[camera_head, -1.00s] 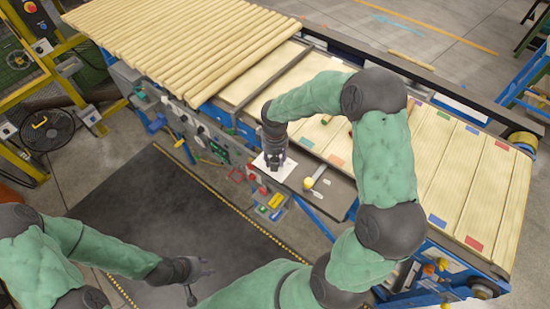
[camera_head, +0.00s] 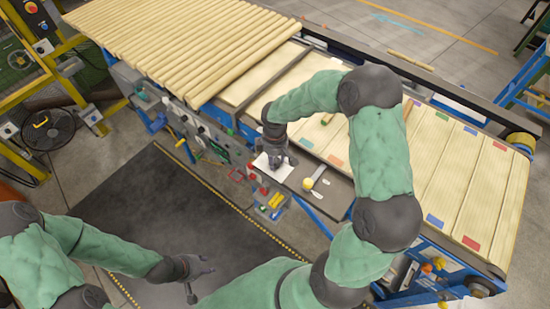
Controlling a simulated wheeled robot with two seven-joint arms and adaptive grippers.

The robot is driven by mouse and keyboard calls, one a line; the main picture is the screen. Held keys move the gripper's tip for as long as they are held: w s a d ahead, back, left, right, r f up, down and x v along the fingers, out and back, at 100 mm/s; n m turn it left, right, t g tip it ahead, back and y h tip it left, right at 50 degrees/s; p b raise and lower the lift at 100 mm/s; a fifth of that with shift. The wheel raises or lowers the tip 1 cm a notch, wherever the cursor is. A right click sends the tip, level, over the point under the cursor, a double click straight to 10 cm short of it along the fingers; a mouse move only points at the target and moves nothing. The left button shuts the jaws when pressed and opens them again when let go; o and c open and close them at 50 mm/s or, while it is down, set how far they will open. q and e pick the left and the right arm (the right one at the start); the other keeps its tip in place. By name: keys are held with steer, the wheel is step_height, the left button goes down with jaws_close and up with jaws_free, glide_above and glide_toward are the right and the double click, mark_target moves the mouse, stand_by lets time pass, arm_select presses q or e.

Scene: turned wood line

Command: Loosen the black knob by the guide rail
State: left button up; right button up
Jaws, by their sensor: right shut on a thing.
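My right gripper (camera_head: 275,164) points down at the near edge of the conveyor, over a white sheet (camera_head: 284,173). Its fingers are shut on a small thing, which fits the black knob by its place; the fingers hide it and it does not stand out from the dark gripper. The dark guide rail (camera_head: 284,76) crosses the conveyor bed beyond it. My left gripper (camera_head: 203,279) hangs at the lower left over the dark floor mat, away from the conveyor, with its fingers spread and empty.
Turned wood rods (camera_head: 180,40) lie side by side at the far left of the conveyor. Wide boards (camera_head: 440,170) with coloured tags lie to the right. A yellow-ended tool (camera_head: 309,184) lies on the shelf beside the sheet. The floor mat (camera_head: 170,210) is clear.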

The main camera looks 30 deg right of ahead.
mark_target(275, 159)
steer(key=shift+w, duration=0.1)
stand_by(0.4)
steer(key=o, duration=1.2)
steer(key=shift+a, duration=0.1)
steer(key=shift+c, duration=0.2)
steer(key=shift+r, duration=0.1)
step_height(275, 159, up, 12)
